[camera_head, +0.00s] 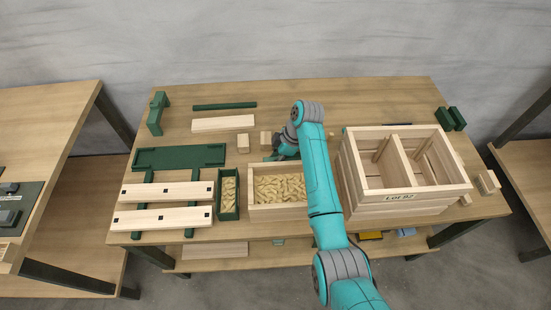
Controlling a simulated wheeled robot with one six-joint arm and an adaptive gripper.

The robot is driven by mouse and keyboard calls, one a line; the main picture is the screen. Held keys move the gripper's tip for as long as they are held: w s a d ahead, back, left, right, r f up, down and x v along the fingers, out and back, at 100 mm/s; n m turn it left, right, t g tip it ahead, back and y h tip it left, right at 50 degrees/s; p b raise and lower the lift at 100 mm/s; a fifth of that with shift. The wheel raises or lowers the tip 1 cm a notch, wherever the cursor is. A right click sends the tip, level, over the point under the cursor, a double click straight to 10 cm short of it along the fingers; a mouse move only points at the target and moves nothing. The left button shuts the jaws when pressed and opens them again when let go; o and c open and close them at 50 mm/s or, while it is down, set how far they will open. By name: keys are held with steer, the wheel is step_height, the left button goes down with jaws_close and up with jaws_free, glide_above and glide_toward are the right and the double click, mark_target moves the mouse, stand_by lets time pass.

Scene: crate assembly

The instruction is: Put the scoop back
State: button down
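I cannot make out a scoop with certainty. My gripper (276,157) is low over the middle of the table, just behind the wooden box, and partly hidden by my own arm. A small dark green shape shows at its tip; I cannot tell whether it is a finger or a held thing. The wooden box (251,201) is filled with pale wood shavings (280,188). A narrow green box (229,215) with the same shavings stands to its left. My arm hides the right end of the wooden box.
A slatted wooden crate (400,205) with a divider and a label stands at the right. Two slats (163,216) lie on a green jig (180,157) at left. Small wood blocks (243,143) and a green bar (225,106) lie behind. The table's (350,98) back middle is mostly clear.

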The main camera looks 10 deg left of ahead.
steer(key=c, duration=1)
jaws_free()
steer(key=v, duration=1.2)
steer(key=shift+r, duration=0.1)
